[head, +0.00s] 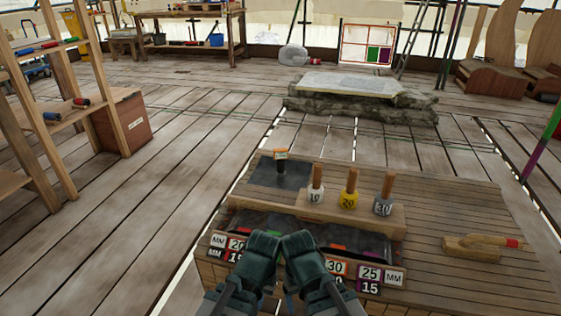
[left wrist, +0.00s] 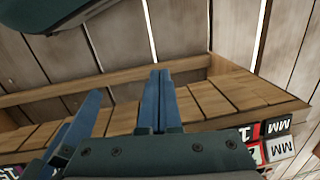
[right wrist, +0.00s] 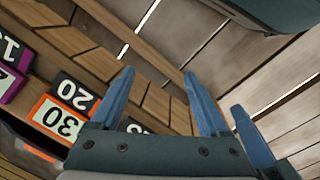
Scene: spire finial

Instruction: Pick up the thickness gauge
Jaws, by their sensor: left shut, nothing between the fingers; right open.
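My left gripper (head: 262,248) and right gripper (head: 304,248) are side by side over the bench's near edge, closer to me than that tool. In the left wrist view my left gripper (left wrist: 158,75) is shut with its blue fingers together and empty. In the right wrist view my right gripper (right wrist: 155,75) is open and empty.
Number tiles (head: 370,280) line the bench front. A wooden tool with a red end (head: 480,244) lies on the right. The bench top's right side is mostly clear.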

